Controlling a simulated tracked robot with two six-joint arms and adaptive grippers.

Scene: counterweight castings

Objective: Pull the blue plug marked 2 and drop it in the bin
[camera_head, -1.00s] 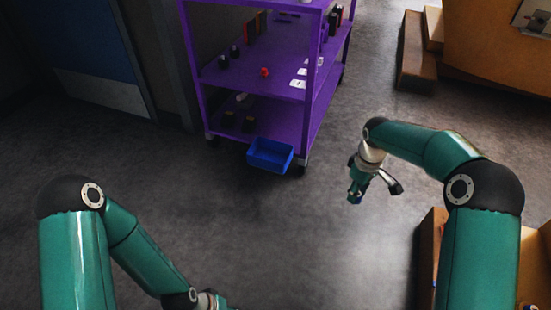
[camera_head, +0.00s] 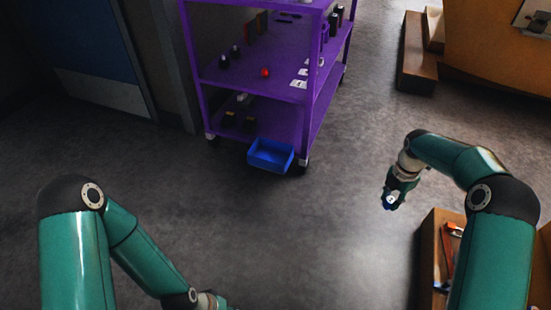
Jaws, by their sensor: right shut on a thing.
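My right gripper (camera_head: 396,195) is right of centre, over open floor, pointing down. It is shut on a small blue plug with a white face (camera_head: 390,202), mostly hidden by the fingers; its mark is too small to read. The blue bin (camera_head: 271,164) is an open-topped box at the front lower corner of the purple cart, left of my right gripper and well apart from it. Its visible inside looks empty. My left gripper (camera_head: 217,303) is at the bottom edge, mostly cut off, so its fingers cannot be judged.
The purple cart (camera_head: 255,88) carries black pieces, a red knob (camera_head: 265,72) and white labels on its shelves. A wooden crate (camera_head: 428,262) with an orange tool stands at lower right, near my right arm. Wooden steps (camera_head: 414,60) stand at upper right. The middle floor is clear.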

